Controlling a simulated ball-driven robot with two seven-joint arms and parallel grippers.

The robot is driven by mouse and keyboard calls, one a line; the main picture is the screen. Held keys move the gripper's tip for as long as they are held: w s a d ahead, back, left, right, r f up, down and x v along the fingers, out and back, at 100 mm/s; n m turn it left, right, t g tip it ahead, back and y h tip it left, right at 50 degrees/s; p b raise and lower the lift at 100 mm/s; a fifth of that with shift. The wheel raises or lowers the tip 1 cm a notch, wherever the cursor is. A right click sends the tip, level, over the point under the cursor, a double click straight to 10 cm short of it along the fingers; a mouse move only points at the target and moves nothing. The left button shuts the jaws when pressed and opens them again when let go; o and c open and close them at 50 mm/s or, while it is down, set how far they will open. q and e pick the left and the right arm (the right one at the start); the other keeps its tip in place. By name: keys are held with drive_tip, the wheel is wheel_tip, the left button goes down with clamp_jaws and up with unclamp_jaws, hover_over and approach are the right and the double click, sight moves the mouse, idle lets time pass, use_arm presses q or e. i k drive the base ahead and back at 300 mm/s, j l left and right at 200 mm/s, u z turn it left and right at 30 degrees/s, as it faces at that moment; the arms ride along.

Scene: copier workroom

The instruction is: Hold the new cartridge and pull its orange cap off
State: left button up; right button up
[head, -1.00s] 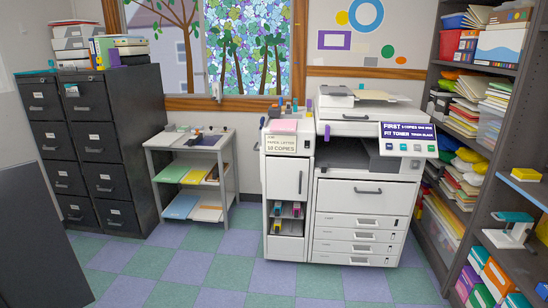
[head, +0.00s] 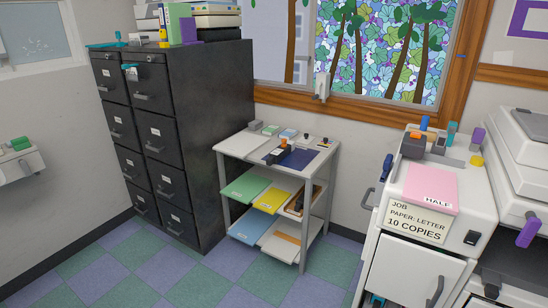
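A dark cartridge-like object (head: 276,157) with a small orange part (head: 284,144) lies on a dark blue mat (head: 299,159) on top of the grey shelf table. It is small in the view, so I cannot tell for sure that the orange part is the cap. Neither of my grippers shows in the head view, and nothing is seen touching this object.
The grey table (head: 236,147) has papers on its lower shelves. A dark filing cabinet (head: 210,130) stands to its left. A white cabinet (head: 476,205) with a pink pad (head: 430,187) stands at right, beside the copier (head: 521,165). The checkered floor in front is clear.

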sight(276, 156)
drive_tip(key=i, duration=0.25)
drive_tip(key=i+j, duration=0.2)
drive_tip(key=i, duration=0.2)
drive_tip(key=i+j+z, duration=0.1)
drive_tip(key=i, duration=0.25)
drive_tip(key=j, duration=0.1)
